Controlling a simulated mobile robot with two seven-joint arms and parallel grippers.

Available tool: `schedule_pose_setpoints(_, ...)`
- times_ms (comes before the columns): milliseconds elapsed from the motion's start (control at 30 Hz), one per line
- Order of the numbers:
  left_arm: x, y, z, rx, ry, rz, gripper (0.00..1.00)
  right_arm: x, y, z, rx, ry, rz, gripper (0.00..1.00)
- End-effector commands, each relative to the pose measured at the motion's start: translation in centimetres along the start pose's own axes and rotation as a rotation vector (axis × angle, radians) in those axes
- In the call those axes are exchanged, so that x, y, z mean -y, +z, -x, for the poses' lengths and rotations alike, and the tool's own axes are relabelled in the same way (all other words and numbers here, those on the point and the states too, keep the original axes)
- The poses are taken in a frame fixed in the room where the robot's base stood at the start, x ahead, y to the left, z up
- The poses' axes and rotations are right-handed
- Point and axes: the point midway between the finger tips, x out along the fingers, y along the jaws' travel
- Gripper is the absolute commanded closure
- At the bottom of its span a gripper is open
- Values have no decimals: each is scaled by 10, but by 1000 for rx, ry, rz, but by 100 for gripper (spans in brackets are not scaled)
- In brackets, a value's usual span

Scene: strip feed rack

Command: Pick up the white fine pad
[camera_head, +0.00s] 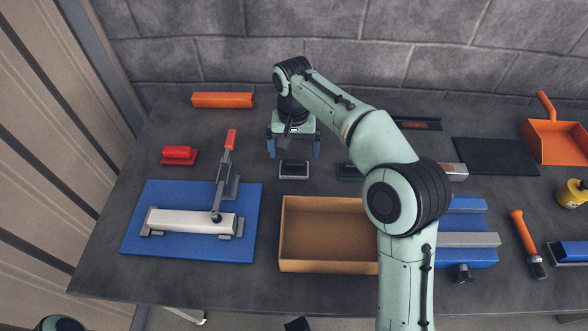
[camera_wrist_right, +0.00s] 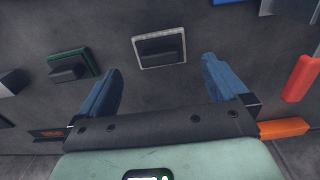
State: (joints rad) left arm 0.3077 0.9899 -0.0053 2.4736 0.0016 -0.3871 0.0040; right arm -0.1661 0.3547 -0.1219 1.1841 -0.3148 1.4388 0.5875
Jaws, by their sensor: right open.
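The white fine pad (camera_head: 293,176) lies on the dark bench behind the cardboard box. It has a white base and a dark block-shaped grip on top. In the right wrist view the pad (camera_wrist_right: 163,64) shows just beyond the fingertips, roughly centred between them. My right gripper (camera_head: 293,152) is open and empty, with its blue fingers apart, above and slightly behind the pad. The gripper also shows in the wrist view (camera_wrist_right: 160,68). I cannot tell its exact height above the pad.
A green-based pad (camera_head: 347,172) lies right of the white one, partly behind my arm. An open cardboard box (camera_head: 328,268) stands in front. A clamp with a red handle (camera_head: 230,140) rises from a blue board (camera_head: 135,238) at left. A red block (camera_head: 179,156) lies left.

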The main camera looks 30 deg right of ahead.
Motion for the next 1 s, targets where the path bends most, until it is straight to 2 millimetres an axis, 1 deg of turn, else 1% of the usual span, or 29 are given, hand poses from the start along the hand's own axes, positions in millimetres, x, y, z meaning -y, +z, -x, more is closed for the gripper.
schedule_pose_setpoints(33, 0, -1, -2, -1, 1, -1, 57, 0, 0, -6, 1, 1, -1, 0)
schedule_pose_setpoints(167, 0, -1, -2, -3, 1, -1, 57, 0, 0, -13, 0, 0, -1, 0)
schedule_pose_setpoints(233, 0, -2, -4, -5, 2, -1, 57, -1, -1, -20, 2, 1, -2, 0)
schedule_pose_setpoints(400, 1, -4, -8, -12, 3, -2, 57, -1, -4, -47, 3, 2, -1, 0)
schedule_pose_setpoints(500, 1, -6, -10, -16, 4, -3, 57, -1, -4, -58, 2, 0, -1, 0)
schedule_pose_setpoints(600, 1, -6, -10, -18, 4, -3, 57, -1, -4, -63, 1, 0, -1, 0)
schedule_pose_setpoints(800, 1, -6, -10, -19, 5, -3, 57, -1, -4, -62, 0, -1, -1, 0)
schedule_pose_setpoints(833, 1, -6, -10, -19, 5, -3, 57, -1, -4, -62, 0, -1, -1, 6)
schedule_pose_setpoints(867, 1, -6, -10, -19, 5, -3, 57, -1, -4, -62, 0, -1, -1, 16)
schedule_pose_setpoints(900, 1, -6, -10, -19, 5, -3, 57, -1, -4, -62, 0, -1, -1, 29)
schedule_pose_setpoints(933, 1, -6, -10, -19, 5, -3, 57, -1, -4, -62, 0, -1, -1, 39)
schedule_pose_setpoints(967, 1, -6, -10, -19, 5, -3, 57, -1, -4, -62, 0, -1, -1, 45)
schedule_pose_setpoints(1000, 1, -6, -10, -19, 5, -3, 57, 0, -4, -62, 0, -1, -1, 46)
